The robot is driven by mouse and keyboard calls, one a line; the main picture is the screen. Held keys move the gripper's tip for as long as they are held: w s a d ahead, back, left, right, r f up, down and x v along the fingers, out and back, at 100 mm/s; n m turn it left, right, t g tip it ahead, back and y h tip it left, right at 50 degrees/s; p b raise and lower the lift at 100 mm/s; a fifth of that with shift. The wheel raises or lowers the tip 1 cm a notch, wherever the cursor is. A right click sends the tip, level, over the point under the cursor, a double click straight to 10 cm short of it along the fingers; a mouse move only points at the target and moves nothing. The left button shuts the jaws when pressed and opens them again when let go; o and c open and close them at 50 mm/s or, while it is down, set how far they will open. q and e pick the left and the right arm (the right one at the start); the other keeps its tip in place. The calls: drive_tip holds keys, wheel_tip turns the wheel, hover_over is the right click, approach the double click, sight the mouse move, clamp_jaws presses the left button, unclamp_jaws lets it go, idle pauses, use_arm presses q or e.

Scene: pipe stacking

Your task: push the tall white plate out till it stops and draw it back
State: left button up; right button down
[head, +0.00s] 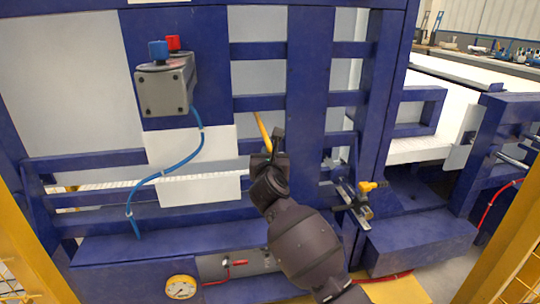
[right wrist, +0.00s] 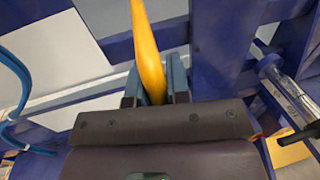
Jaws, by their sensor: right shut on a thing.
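My right gripper (head: 268,152) is shut on a slim yellow handle (head: 262,128) in front of the blue frame. In the right wrist view the handle (right wrist: 146,45) rises from between the two fingers of the gripper (right wrist: 155,88); its lower end is hidden. Pale plates show behind the blue bars, one above the handle (head: 258,78). I cannot tell which one the handle joins. My left gripper is not in view.
A grey box with blue and red buttons (head: 166,85) hangs upper left, with a blue hose (head: 160,176) below. A gauge (head: 181,287) and red-handled valve (head: 236,263) sit low. A yellow-handled fitting (head: 370,187) is right of my arm. Yellow guards flank both sides.

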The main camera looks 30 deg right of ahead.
drive_tip(key=x, duration=0.3)
drive_tip(key=a+x, duration=0.1)
drive_tip(key=x, duration=0.1)
drive_tip(key=w+x, duration=0.1)
drive_tip(key=x, duration=0.2)
drive_tip(key=shift+w+a+b, duration=0.1)
drive_tip(key=shift+w+b, duration=0.15)
drive_tip(key=shift+b, duration=0.1)
drive_tip(key=c, duration=1.1)
unclamp_jaws()
drive_tip(key=shift+s+a, duration=0.1)
drive_tip(key=p+v, duration=0.3)
drive_tip(key=v, duration=0.7)
drive_tip(key=shift+s+p, duration=0.3)
drive_tip(key=shift+p, duration=0.05)
drive_tip(key=shift+a, duration=0.1)
